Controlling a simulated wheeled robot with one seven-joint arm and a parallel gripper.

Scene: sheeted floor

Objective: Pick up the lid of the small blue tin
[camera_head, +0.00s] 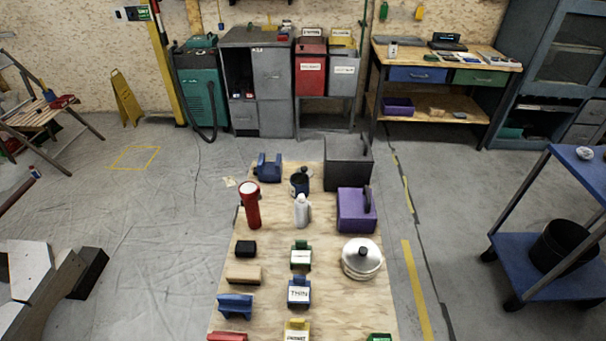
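A small blue tin (299,293) with a white label, which seems to read "THIN", stands upright on the plywood board (268,322) near its front middle. A blue raised part at its top looks like its lid, but it is too small to tell where lid and tin meet. Another blue object (235,306) stands to its left, and a larger blue one (268,167) is at the far end of the board. My gripper is not in view.
A green labelled tin (301,256) stands just behind and a yellow one (297,329) just in front. A lidded metal pot (362,261) is to the right, a wooden block (244,274) to the left. A blue cart (539,255) stands right; floor left of the board is mostly clear.

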